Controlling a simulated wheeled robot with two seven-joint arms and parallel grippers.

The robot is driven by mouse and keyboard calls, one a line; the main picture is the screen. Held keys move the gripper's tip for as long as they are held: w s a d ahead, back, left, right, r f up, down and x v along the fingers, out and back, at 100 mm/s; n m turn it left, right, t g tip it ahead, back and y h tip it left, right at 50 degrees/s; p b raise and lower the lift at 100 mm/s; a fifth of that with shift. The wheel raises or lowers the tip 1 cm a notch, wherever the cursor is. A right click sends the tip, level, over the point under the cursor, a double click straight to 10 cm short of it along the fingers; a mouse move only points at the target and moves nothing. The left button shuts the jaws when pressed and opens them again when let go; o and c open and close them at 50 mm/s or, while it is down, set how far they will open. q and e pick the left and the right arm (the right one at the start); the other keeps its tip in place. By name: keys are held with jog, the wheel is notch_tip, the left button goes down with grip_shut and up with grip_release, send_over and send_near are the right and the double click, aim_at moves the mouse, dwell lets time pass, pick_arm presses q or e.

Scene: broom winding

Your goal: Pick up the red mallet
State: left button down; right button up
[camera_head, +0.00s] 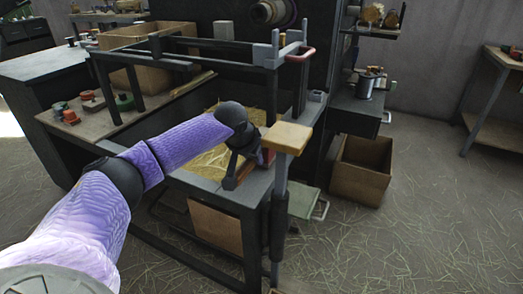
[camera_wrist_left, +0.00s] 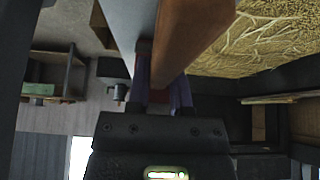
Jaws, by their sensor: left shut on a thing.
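My left arm reaches in from the left in the head view. My left gripper (camera_head: 254,163) is at the right end of the bench, beside the straw. It is shut on the red mallet (camera_head: 268,157), of which only a small red part shows past the dark wrist. In the left wrist view my left gripper (camera_wrist_left: 160,95) has its fingers closed around a reddish part. A brown wooden piece (camera_wrist_left: 195,35) runs up from it, close to the camera. I cannot tell how much of the mallet is hidden. My right gripper is not in view.
Yellow straw (camera_head: 208,163) lies on the bench beside the gripper. A tan wooden block (camera_head: 287,138) on a post stands just right of it. A dark frame (camera_head: 185,62) rises behind. Red and green tools (camera_head: 93,101) lie at the left. A cardboard box (camera_head: 361,180) is on the floor.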

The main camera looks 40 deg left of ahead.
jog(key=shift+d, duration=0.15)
pick_arm(q)
jog(key=shift+r, duration=0.15)
jog(key=shift+r+p, duration=0.4)
jog(key=shift+p, duration=0.05)
notch_tip(320, 180, up, 3)
jog(key=shift+p, duration=1.25)
jog(key=s+d+p, duration=0.2)
jog(key=s+p, duration=0.2)
jog(key=s, duration=0.4)
jog(key=s+d+p, duration=0.3)
jog(key=s+p, duration=0.2)
jog(key=s, duration=0.4)
jog(key=shift+d+f, duration=0.25)
jog(key=shift+f, duration=0.05)
jog(key=c, duration=1.1)
grip_release()
jog(key=shift+c, duration=0.2)
grip_shut()
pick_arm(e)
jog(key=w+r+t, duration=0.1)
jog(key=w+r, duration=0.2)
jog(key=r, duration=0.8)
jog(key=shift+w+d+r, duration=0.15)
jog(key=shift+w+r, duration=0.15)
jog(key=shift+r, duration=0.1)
